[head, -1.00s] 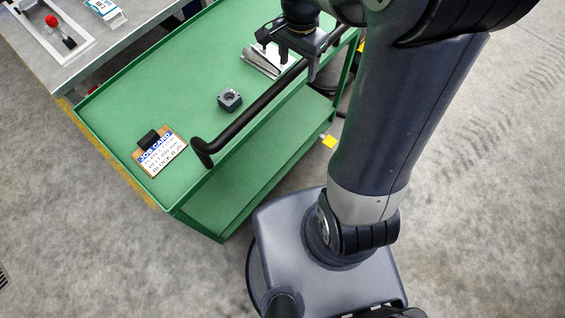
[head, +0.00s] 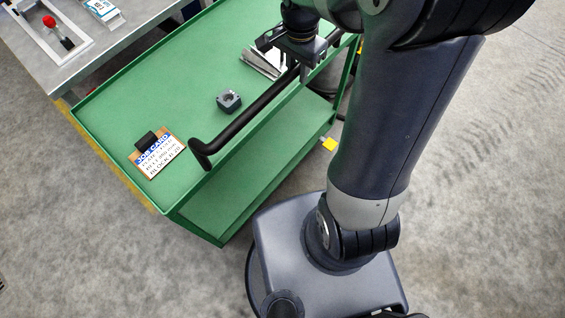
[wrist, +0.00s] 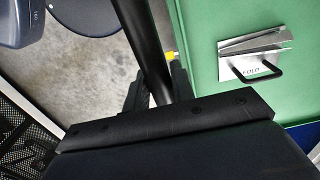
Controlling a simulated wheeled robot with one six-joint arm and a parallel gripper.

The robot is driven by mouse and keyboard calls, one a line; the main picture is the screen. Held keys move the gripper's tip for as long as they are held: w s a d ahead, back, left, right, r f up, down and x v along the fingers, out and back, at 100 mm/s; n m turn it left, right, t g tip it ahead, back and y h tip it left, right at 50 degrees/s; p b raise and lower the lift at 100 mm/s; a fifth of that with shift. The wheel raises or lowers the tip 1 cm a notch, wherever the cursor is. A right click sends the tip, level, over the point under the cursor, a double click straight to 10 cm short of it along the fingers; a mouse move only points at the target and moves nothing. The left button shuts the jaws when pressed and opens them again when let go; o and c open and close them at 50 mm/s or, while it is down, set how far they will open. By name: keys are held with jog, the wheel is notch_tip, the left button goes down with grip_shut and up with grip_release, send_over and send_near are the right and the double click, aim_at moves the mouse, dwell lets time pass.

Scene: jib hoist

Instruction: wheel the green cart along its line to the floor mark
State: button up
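The green cart (head: 150,85) stands at a slant left of my base, with a lower shelf under its top. Its black handle bar (head: 240,122) runs along the near side; the bar also shows in the wrist view (wrist: 146,45). My gripper (head: 292,72) is at the bar's far part. In the wrist view the bar passes between my two fingers (wrist: 157,92), with a small gap at the left finger, so they appear open around it. A worn yellow line (head: 115,172) runs on the floor along the cart's left end. I cannot make out the floor mark for certain.
On the cart lie a job card (head: 158,155), a dark block with a hole (head: 229,101) and a metal piece (wrist: 255,45). A grey bench (head: 85,60) stands at the upper left. Floor at the right is clear.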

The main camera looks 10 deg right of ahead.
grip_shut()
jog(key=shift+s, duration=0.1)
jog(key=shift+s+d, duration=0.15)
jog(key=shift+s, duration=1.05)
jog(key=shift+s+d, duration=0.15)
jog(key=shift+s, duration=1.05)
jog(key=o, duration=0.9)
grip_release()
notch_tip(320, 180, up, 8)
jog(key=p, duration=0.6)
jog(key=shift+p, duration=0.4)
